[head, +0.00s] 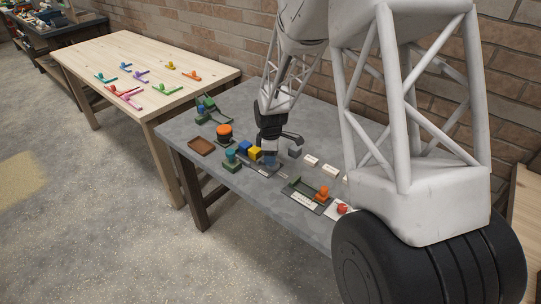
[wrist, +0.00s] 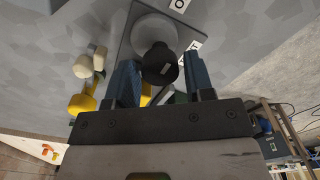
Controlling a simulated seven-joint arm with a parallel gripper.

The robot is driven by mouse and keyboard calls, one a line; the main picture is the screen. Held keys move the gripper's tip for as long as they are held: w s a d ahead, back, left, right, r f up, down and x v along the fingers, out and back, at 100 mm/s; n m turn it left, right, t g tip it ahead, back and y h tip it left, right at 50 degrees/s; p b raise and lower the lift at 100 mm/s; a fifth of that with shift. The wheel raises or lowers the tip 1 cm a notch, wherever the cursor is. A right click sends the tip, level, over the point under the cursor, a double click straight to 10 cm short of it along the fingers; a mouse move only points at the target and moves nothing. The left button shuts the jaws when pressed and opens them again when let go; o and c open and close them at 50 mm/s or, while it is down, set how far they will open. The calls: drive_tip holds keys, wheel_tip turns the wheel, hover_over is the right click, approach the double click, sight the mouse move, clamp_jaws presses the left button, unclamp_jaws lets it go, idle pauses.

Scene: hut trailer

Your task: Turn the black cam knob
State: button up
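The black cam knob (wrist: 160,66) shows in the wrist view, with a pale mark on its end. It stands on a round grey base on a grey plate (wrist: 133,36) with white labels, one reading "O". My gripper (wrist: 160,60) has its two blue fingers apart, one on each side of the knob. A gap shows on the right; contact on the left cannot be told. In the head view my gripper (head: 270,154) is low over the grey table (head: 205,163), and the knob cannot be made out there.
A yellow block (head: 254,153) and a blue block (head: 244,146) are close left of my gripper. An orange knob (head: 224,131), a teal knob (head: 231,156) and a brown tray (head: 201,146) are further left. White switches (head: 312,160) and a red button (head: 342,208) are right.

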drive_tip(key=c, duration=0.6)
drive_tip(key=shift+m, duration=0.4)
drive_tip(key=m, duration=1.6)
drive_tip(key=shift+m, duration=0.4)
